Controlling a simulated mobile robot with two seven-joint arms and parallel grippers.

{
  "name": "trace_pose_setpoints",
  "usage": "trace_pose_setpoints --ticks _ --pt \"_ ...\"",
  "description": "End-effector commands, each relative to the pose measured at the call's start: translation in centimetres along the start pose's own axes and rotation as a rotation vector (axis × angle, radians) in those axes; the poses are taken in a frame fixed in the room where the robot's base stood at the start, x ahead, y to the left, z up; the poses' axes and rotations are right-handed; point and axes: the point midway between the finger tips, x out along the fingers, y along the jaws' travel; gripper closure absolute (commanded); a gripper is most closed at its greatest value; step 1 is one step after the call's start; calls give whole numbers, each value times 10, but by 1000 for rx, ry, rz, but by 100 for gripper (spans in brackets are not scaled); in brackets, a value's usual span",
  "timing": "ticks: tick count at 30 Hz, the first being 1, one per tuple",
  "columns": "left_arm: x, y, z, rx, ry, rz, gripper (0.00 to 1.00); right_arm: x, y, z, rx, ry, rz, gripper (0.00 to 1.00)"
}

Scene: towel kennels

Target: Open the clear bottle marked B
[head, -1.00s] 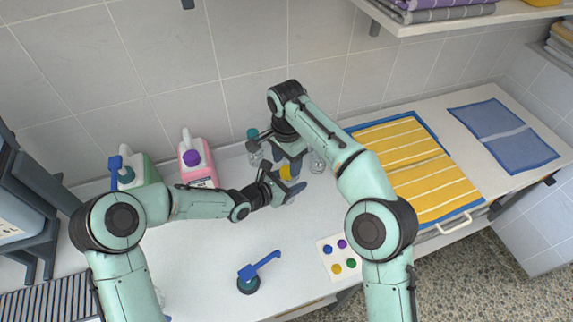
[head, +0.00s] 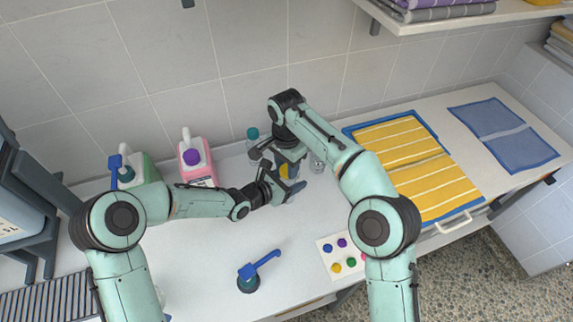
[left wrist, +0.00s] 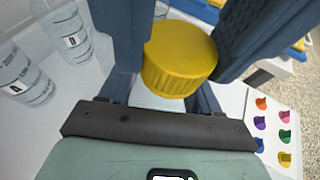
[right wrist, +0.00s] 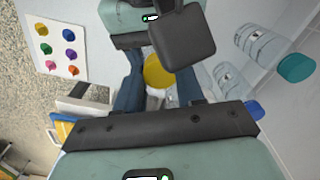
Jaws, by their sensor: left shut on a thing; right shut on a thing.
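A clear bottle with a ridged yellow cap (left wrist: 180,60) stands between my two grippers; the cap also shows in the right wrist view (right wrist: 158,71) and as a yellow patch in the head view (head: 285,171). Its body is mostly hidden and no letter on it can be read. My left gripper (head: 296,190) is shut, with its fingers on both sides of the yellow cap. My right gripper (right wrist: 158,88) is shut around the bottle from the other side, at the body below the cap as far as I can see.
Other clear labelled bottles (left wrist: 68,35) stand close by, one with a teal cap (head: 252,133). Pink (head: 197,165) and green (head: 140,170) jugs stand at the back left. A blue-handled tool (head: 257,270) and a card of coloured dots (head: 330,262) lie in front. Yellow towels (head: 425,175) lie right.

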Motion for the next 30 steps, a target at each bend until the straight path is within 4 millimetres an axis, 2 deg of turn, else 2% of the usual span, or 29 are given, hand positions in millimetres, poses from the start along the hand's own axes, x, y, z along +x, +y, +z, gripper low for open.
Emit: trace_pose_setpoints --ticks 6,9,13,20,21,23,30 --pt "0 0 0 0 0 0 100 -1 0 0 -345 1 0 99" --pt "0 0 0 0 0 0 100 -1 0 0 -464 1 0 99" --pt "0 0 0 0 0 0 100 -1 0 0 -529 1 0 99" --pt "0 0 0 0 0 0 100 -1 0 0 -530 1 0 99" --pt "0 0 0 0 0 0 100 -1 0 0 -529 1 0 56" --pt "0 0 0 0 0 0 100 -1 0 0 -529 1 0 37" --pt "0 0 0 0 0 0 100 -1 0 0 -528 1 -1 37"
